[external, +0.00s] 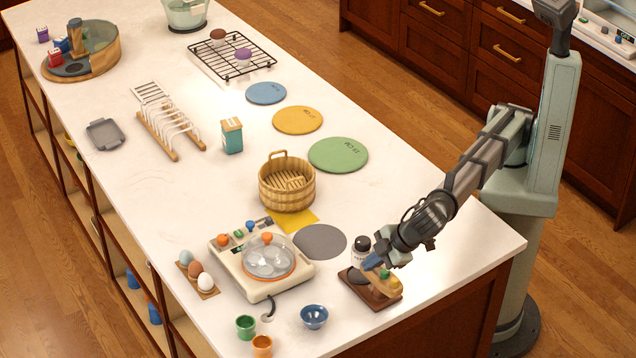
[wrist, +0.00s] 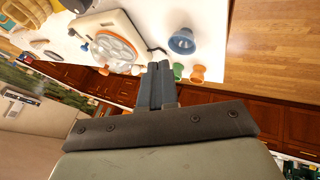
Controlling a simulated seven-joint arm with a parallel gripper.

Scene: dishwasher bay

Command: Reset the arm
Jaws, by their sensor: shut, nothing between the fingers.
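My gripper (external: 374,262) is at the front right of the white island, above a dark wooden stand (external: 382,294). Its two dark fingers (wrist: 158,68) are together in the wrist view, with nothing between them. The stand carries small coloured items and a white bottle with a black cap (external: 360,250) beside it. The arm's end hides part of the stand in the external view. How far the fingertips are above the stand cannot be told.
An egg cooker (external: 230,270) with a clear lid stands left of my gripper. A blue bowl (external: 314,316), a green cup (external: 245,327) and an orange cup (external: 262,346) stand near the front edge. A wooden basket (external: 287,190) is behind. Bare counter lies right of the green mat (external: 338,155).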

